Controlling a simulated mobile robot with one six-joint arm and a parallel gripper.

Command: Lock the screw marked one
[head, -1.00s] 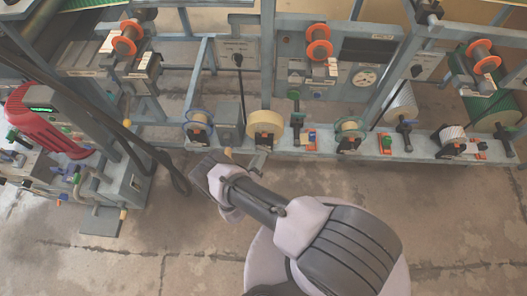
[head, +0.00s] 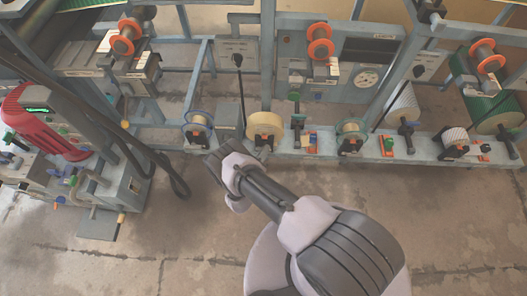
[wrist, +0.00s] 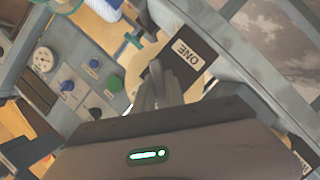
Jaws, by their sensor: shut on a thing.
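A dark plate with a cream label reading ONE (wrist: 188,54) shows in the wrist view, upside down, just beyond my gripper (wrist: 158,88). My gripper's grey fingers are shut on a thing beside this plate. The fingers hide most of what they hold; it is at the place of the screw marked one, but its shape cannot be made out. In the head view my gripper (head: 214,158) is at the front edge of the low beam, below the blue-rimmed reel (head: 197,128), and its fingertips are hard to see.
The long grey-blue beam (head: 375,150) carries several reels and clamps. A cream reel (head: 265,124) is right of my gripper. A red machine (head: 40,122) with black hanging cables (head: 150,150) stands left. The concrete floor (head: 455,225) in front is free.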

